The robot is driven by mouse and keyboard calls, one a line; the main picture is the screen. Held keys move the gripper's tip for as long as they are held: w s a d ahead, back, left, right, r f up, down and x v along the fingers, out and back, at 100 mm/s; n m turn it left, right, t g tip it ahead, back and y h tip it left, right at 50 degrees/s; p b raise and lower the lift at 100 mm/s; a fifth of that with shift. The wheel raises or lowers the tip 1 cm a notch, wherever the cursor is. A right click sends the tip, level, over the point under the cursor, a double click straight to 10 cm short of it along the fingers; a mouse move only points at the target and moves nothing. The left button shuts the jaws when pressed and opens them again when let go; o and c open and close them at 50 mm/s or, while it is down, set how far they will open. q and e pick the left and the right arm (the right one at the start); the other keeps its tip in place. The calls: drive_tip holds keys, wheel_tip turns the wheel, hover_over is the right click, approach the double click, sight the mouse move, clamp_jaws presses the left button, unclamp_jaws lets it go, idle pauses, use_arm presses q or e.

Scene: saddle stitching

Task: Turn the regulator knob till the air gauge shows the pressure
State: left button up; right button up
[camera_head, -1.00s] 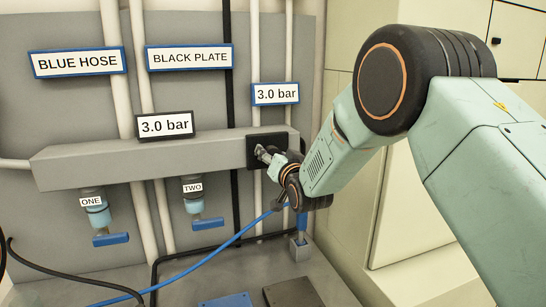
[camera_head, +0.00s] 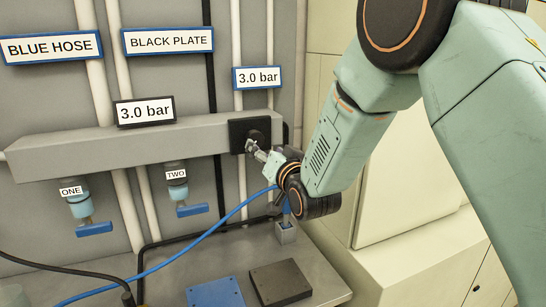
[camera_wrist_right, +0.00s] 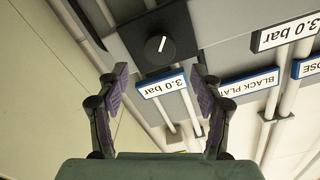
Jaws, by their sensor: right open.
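The regulator knob (camera_head: 257,134) is round and black on a black square plate (camera_head: 237,135) at the right end of the grey beam. In the right wrist view the knob (camera_wrist_right: 160,46) shows a white pointer line, tilted slightly from upright in the picture. The dark-framed gauge display (camera_head: 145,111) on the beam reads 3.0 bar. A blue-framed sign (camera_head: 257,77) above the knob also reads 3.0 bar. My right gripper (camera_head: 252,147) is open and empty, just in front of the knob and apart from it; its fingers (camera_wrist_right: 158,78) flank the view. My left gripper is not in view.
Valves ONE (camera_head: 77,208) and TWO (camera_head: 177,189) hang below the beam (camera_head: 105,146). Signs read BLUE HOSE (camera_head: 51,47) and BLACK PLATE (camera_head: 168,40). A blue hose (camera_head: 190,248) crosses below. A blue plate (camera_head: 215,292) and a black plate (camera_head: 280,283) lie on the bench.

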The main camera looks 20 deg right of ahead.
drive_tip(key=shift+s+d, duration=0.1)
drive_tip(key=shift+s, duration=1.8)
drive_tip(key=shift+w, duration=0.1)
drive_tip(key=s+f+n+g+b, duration=0.1)
drive_tip(key=s+f+g+b, duration=0.15)
drive_tip(key=s+f, duration=0.6)
drive_tip(key=s+f+n+g+b, duration=0.1)
drive_tip(key=s+f+g+b, duration=0.2)
drive_tip(key=f, duration=1)
drive_tip(key=s+f+n+g+b, duration=0.1)
drive_tip(key=s+f+g, duration=0.35)
drive_tip(key=f, duration=0.65)
drive_tip(key=s+f+g+b, duration=0.4)
drive_tip(key=s+f, duration=0.7)
drive_tip(key=s, duration=0.3)
drive_tip(key=s+f+g+b, duration=0.4)
drive_tip(key=s+f, duration=0.8)
drive_tip(key=s, duration=0.3)
drive_tip(key=shift+d+f+n+h+b, duration=0.2)
drive_tip(key=shift+n+h+b, duration=0.15)
drive_tip(key=shift+b, duration=0.5)
